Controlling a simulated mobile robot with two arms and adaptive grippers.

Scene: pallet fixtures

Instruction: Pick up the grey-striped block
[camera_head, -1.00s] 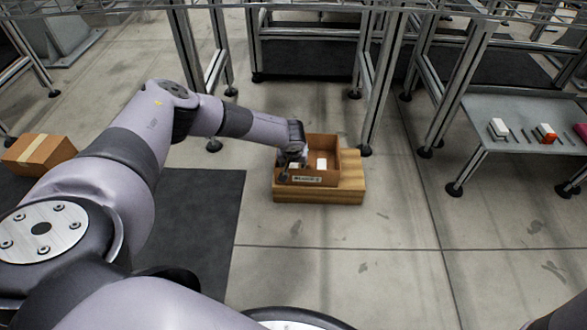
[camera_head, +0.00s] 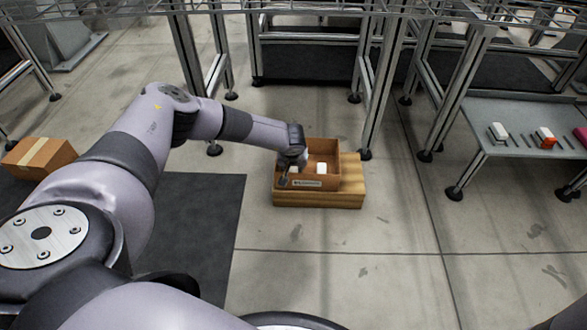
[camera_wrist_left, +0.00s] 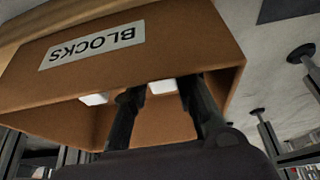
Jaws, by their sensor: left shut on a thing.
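An open brown box labelled BLOCKS (camera_head: 320,184) sits on a wooden pallet (camera_head: 352,183); the box also fills much of the left wrist view (camera_wrist_left: 180,40). My left gripper (camera_head: 288,172) is at the left part of the box. In the left wrist view its two dark fingers (camera_wrist_left: 163,100) are on either side of a white block (camera_wrist_left: 162,86), and it is shut on this block. Another white block (camera_wrist_left: 93,99) shows to the left inside the box. The head view also shows a white block (camera_head: 321,168) at the right in the box. I cannot make out grey stripes on either block.
A closed cardboard box (camera_head: 40,153) lies at the far left by a dark mat (camera_head: 195,225). Metal frame legs (camera_head: 377,110) stand just behind the box on the right. A grey table (camera_head: 500,118) with small parts is at the right. The floor in front is clear.

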